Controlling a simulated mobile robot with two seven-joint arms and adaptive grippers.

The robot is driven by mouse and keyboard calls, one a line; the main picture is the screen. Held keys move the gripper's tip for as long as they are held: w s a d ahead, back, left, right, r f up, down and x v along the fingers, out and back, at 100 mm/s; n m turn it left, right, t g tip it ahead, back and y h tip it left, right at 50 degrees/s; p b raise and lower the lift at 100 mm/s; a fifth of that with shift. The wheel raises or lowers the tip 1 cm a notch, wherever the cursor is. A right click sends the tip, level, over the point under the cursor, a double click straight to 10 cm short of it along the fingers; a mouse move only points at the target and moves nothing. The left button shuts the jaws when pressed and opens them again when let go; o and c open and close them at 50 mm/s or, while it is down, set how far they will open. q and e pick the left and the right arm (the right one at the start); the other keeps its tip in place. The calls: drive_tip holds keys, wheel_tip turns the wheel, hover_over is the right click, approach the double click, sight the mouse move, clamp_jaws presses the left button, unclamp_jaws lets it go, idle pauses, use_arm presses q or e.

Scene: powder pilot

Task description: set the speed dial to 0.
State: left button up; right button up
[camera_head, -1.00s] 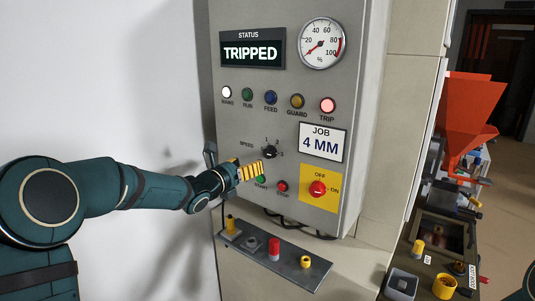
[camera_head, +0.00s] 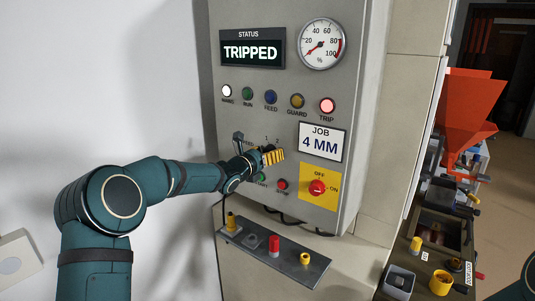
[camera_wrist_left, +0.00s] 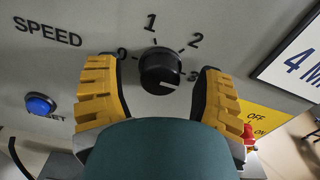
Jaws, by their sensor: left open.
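The speed dial (camera_wrist_left: 160,70) is a round black knob on the panel, with marks 0, 1, 2 and 3 around it. Its white pointer line points to the lower right, on the side of the 3. My left gripper (camera_head: 272,156) is in front of the panel at the dial and hides it in the head view. In the left wrist view its yellow ridged fingers (camera_wrist_left: 153,66) are open, one on each side of the dial, with gaps visible between them and the knob. My right gripper is not in view.
The display (camera_head: 251,52) reads TRIPPED and the trip lamp (camera_head: 327,105) glows red. A blue button (camera_wrist_left: 40,104) is left of the dial. The red switch (camera_head: 317,187) on its yellow plate and the red stop button (camera_head: 282,184) are close by. A shelf (camera_head: 290,262) juts out below.

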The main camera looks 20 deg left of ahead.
use_arm(q)
clamp_jaws()
